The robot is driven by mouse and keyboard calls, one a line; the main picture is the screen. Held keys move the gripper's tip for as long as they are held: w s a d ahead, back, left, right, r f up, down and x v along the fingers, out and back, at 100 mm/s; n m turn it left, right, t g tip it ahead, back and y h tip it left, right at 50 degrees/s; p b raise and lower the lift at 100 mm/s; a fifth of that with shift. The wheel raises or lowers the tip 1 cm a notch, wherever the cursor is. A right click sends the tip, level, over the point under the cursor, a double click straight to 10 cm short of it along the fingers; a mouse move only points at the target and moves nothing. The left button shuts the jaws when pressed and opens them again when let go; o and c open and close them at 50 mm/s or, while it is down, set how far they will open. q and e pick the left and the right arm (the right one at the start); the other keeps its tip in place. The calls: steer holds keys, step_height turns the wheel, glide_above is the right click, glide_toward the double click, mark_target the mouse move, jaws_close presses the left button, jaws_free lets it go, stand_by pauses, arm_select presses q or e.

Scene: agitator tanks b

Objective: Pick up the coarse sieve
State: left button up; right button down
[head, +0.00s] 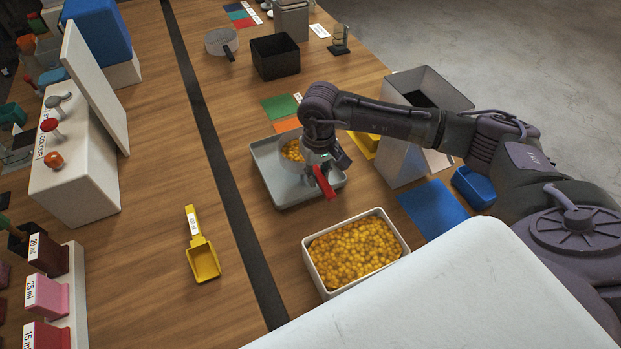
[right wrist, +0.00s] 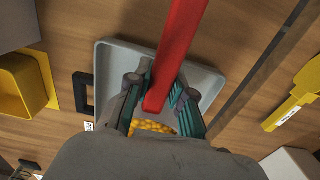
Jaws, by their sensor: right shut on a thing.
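My right gripper (head: 322,170) is shut on the red handle of a round sieve, which I take to be the coarse sieve (head: 284,158). The red handle (right wrist: 182,35) also runs between the fingers in the right wrist view. Yellow-orange balls (head: 292,149) show in the sieve bowl, which the gripper partly hides. The sieve is over the shallow grey tray (head: 270,192); I cannot tell whether it touches the tray floor. My left gripper is not in view.
A white bin (head: 316,284) full of yellow-orange balls stands in front of the tray. A yellow scoop (head: 204,262) lies to the left. A tall grey container (head: 400,160) stands close under my right arm. A black-handled sieve (head: 218,40) and black box (head: 276,58) stand behind.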

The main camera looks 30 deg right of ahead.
steer(key=s+d+r+b, duration=0.3)
steer(key=s+d+r, duration=0.1)
steer(key=s, duration=0.4)
steer(key=shift+s+d+r, duration=0.2)
steer(key=shift+r, duration=0.65)
steer(key=c, duration=1.6)
jaws_free()
steer(key=shift+c, duration=0.2)
jaws_close()
steer(key=shift+f+b, duration=3.6)
steer(key=shift+b, duration=0.45)
steer(key=shift+s, duration=0.1)
